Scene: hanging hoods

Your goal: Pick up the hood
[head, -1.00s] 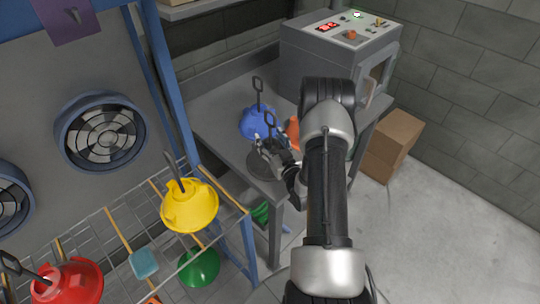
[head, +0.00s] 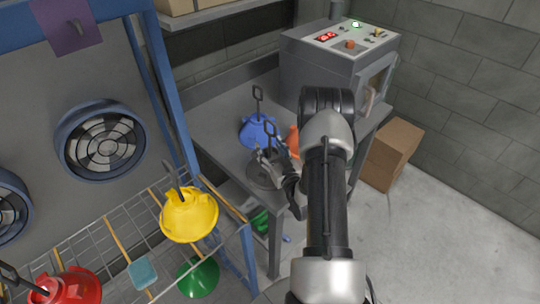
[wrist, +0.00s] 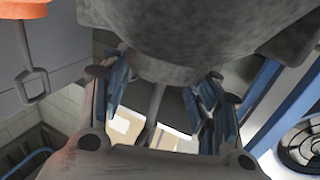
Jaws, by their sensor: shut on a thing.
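A grey hood (head: 262,177) with a tall black looped handle (head: 270,138) is at the front of the grey workbench (head: 213,128). My gripper (head: 270,160) is shut on its upper part, below the loop. In the wrist view the grey hood (wrist: 185,25) fills the top. My gripper's blue-padded fingers (wrist: 160,92) are on either side of its narrow neck, and the handle stem runs between them. I cannot tell whether the hood touches the bench. A blue hood (head: 258,134) sits just behind it. An orange hood (head: 292,140) is partly hidden by my arm.
A grey machine with a lit panel (head: 350,38) stands at the bench's back right. Yellow (head: 190,218), red (head: 72,290) and green (head: 199,277) hoods are at the wire rack on the left. A cardboard box (head: 390,155) and open floor lie right.

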